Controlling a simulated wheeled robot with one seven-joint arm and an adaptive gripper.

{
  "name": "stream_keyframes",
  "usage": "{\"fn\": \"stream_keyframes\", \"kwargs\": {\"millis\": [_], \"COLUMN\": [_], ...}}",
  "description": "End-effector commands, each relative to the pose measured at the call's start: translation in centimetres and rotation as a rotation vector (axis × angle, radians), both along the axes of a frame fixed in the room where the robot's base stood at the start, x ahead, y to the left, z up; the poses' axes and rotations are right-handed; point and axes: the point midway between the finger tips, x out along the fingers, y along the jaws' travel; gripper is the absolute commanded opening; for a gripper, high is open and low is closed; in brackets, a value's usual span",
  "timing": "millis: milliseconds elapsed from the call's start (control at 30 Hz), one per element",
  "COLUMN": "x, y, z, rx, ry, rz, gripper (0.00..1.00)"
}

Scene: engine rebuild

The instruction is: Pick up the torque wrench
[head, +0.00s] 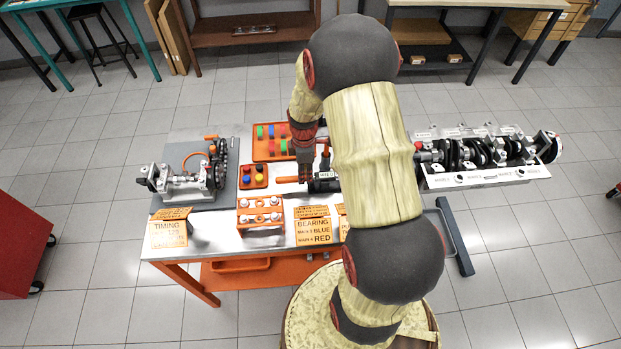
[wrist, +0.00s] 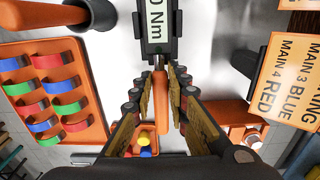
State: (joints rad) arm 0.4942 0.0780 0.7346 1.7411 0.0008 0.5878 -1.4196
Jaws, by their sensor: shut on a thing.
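The torque wrench (head: 287,179) has an orange handle and a dark body with a white readout label. In the wrist view its handle (wrist: 162,105) runs lengthwise between my fingers, and the label above them reads "0 Nm". My gripper (head: 305,179) is over the middle of the workbench, shut on the orange handle close to the dark body. The fingers also show in the wrist view (wrist: 161,80), one on each side of the handle. My arm hides the far end of the wrench in the head view. I cannot tell whether the wrench touches the bench.
A tray of coloured bearing shells (wrist: 45,92) lies beside the wrench, with another orange-handled tool (wrist: 40,12) near it. Orange sign cards (head: 312,228) stand along the front edge. A timing assembly (head: 190,177) is at left. An engine block (head: 485,155) is at right.

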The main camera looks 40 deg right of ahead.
Motion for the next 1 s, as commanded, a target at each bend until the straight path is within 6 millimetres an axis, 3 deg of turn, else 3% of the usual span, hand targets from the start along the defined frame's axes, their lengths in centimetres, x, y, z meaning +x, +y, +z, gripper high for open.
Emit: {"fn": "stream_keyframes", "kwargs": {"millis": [333,567,900,1000], "x": [0.1,0.1,-5.1,-7.3], "y": [-0.1,-0.1,-2.4,-3.4], "z": [0.6,3.2,9.8,10.6], "rx": [-0.002,-0.003,-0.002,-0.003], "ry": [-0.002,-0.004,-0.003,-0.002], "rz": [0.000,0.000,-0.005,-0.007], "gripper": [0.00,0.00,0.00,0.00]}}
